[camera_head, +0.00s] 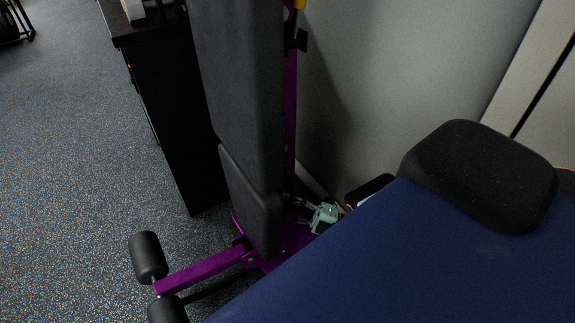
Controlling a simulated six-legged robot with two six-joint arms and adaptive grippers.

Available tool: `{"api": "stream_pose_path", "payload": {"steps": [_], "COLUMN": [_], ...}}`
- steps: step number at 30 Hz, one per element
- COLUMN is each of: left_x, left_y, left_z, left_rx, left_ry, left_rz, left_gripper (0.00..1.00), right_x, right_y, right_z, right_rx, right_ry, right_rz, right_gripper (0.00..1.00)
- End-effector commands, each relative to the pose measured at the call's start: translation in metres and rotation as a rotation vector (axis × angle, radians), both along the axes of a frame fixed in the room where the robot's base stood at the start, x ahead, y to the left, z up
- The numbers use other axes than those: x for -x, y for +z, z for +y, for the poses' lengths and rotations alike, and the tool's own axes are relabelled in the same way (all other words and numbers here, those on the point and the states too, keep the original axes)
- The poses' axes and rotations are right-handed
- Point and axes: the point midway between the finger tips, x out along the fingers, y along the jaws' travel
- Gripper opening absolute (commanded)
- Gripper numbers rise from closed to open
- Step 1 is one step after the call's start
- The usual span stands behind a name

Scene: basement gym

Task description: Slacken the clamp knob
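A small black knob-like part (302,41) sticks out on the right of the upright purple post (290,100), near the top edge. A yellow piece (299,4) sits just above it, cut off by the frame. I cannot tell for certain which part is the clamp knob. A small pale green mechanical part (325,217), low beside the post's foot, may belong to my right gripper; its fingers are too small and covered to read. It is well below the black knob and apart from it. No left gripper shows.
Tall black pads (238,90) stand left of the post. A purple bar (200,270) with black foam rollers (148,257) juts left. A black cabinet (165,110) stands behind and a grey wall (400,70) right. A blue surface (430,270) fills the lower right. Speckled floor (70,150) is clear at left.

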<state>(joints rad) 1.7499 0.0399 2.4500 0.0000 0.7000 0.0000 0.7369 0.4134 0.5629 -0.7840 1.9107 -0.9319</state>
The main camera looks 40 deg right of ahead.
Motion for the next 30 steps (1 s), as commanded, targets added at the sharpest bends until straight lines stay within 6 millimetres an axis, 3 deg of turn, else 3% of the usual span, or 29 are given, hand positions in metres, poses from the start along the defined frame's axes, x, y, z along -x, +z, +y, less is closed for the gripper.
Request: {"api": "stream_pose_path", "payload": {"steps": [4,5,12,30], "left_x": [0.0,0.0,0.0,0.0], "left_y": [0.0,0.0,0.0,0.0], "left_z": [0.0,0.0,0.0,0.0], "left_rx": [0.0,0.0,0.0,0.0], "left_ry": [0.0,0.0,0.0,0.0], "left_rz": [0.0,0.0,0.0,0.0], "left_gripper": [0.4,0.4,0.4,0.4], "right_x": [0.0,0.0,0.0,-0.002], "right_y": [0.0,0.0,0.0,0.011], "right_z": [-0.002,-0.002,-0.001,-0.002], "right_rx": [0.002,0.002,0.002,0.005], "right_ry": [-0.005,-0.005,-0.003,-0.004], "right_rz": [0.001,0.001,0.001,0.001], "right_gripper": [0.12,0.44,0.65,0.66]}}
